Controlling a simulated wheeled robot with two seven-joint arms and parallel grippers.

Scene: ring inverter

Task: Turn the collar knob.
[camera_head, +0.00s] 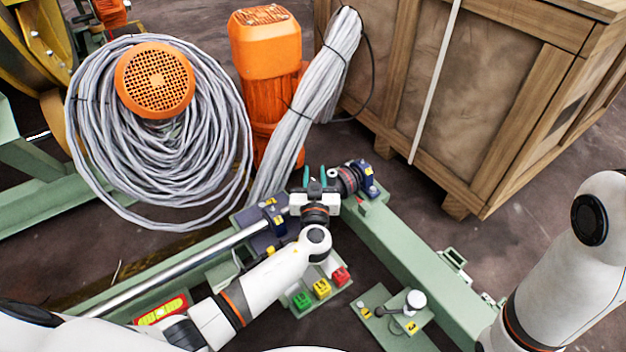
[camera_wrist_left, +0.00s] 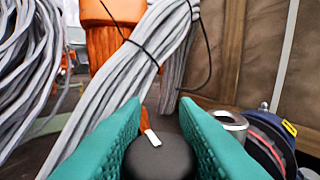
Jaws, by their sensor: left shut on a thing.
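The collar knob (camera_wrist_left: 160,160) is round and black with a white pointer mark on top. In the left wrist view it sits low between the two teal fingers of my left gripper (camera_wrist_left: 160,116). The fingers are shut on its sides, and the mark points up and slightly left. In the head view my left gripper (camera_head: 316,178) is at the far corner of the green frame (camera_head: 400,250), and it hides the knob there. My right arm comes in at the right edge, but its gripper is out of view.
A blue mount (camera_head: 367,180) stands just right of the left gripper. Grey cable bundles (camera_head: 300,120), an orange motor (camera_head: 265,45) and a wooden crate (camera_head: 470,90) stand behind. Green, yellow and red buttons (camera_head: 321,288) and a white-topped post (camera_head: 414,300) are nearer.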

